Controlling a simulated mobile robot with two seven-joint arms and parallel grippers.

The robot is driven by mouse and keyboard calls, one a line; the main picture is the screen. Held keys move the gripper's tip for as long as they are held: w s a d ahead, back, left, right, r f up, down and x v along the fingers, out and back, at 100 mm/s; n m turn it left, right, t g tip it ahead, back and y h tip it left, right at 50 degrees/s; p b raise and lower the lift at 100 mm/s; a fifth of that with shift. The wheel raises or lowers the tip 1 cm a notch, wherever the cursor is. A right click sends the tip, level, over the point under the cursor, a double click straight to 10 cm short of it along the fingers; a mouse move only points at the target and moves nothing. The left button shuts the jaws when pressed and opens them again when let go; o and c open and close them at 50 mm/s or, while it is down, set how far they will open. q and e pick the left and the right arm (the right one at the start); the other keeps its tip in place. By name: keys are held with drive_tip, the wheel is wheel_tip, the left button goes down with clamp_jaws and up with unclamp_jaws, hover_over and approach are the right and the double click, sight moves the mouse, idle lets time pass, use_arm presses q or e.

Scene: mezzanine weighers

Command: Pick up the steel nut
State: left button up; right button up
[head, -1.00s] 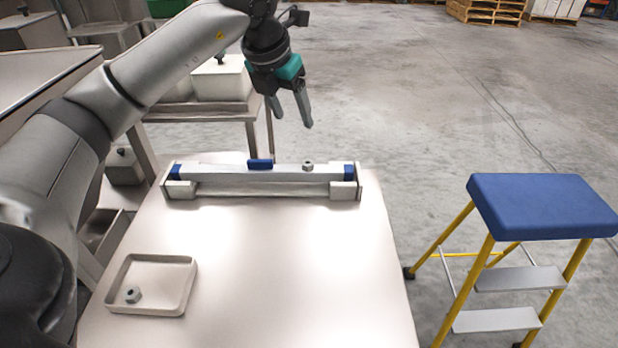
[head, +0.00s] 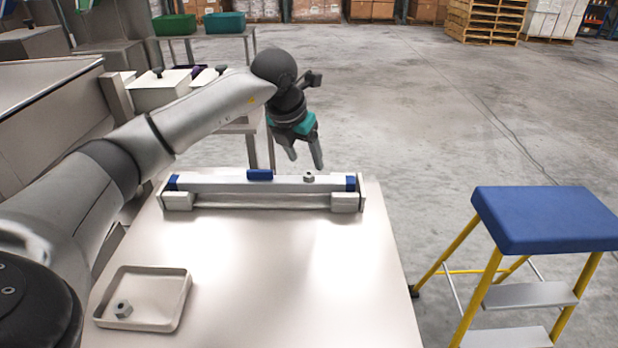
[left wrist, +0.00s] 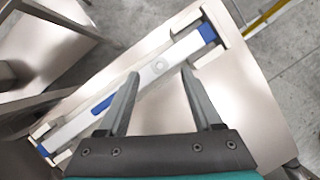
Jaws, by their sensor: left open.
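A small steel nut (head: 309,177) sits on top of a long pale bar (head: 215,183) at the far edge of the table. A second steel nut (head: 122,309) lies in the shallow square tray (head: 181,300) at the table's near left. My left gripper (head: 305,163) is open and empty, pointing down just above the nut on the bar. In the left wrist view (left wrist: 160,73) that nut (left wrist: 159,67) shows between the two fingertips, apart from both. The right gripper is not in view.
The bar has a blue block (head: 260,175) at its middle and blue ends, resting between pale corner blocks (head: 345,202). The middle of the table (head: 260,270) is clear. A blue-topped step stool (head: 545,220) stands to the right.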

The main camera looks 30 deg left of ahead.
sight(309, 173)
use_arm(q)
drive_tip(key=b+x, duration=0.1)
drive_tip(key=x, duration=0.2)
drive_tip(key=shift+s+f, duration=0.15)
drive_tip(key=shift+w+f, duration=0.3)
drive_tip(key=shift+f, duration=0.3)
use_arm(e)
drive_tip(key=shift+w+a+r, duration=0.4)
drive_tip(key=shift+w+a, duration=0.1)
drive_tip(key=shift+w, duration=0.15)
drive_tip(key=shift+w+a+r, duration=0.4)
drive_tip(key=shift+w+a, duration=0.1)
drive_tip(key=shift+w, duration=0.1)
use_arm(q)
clamp_jaws()
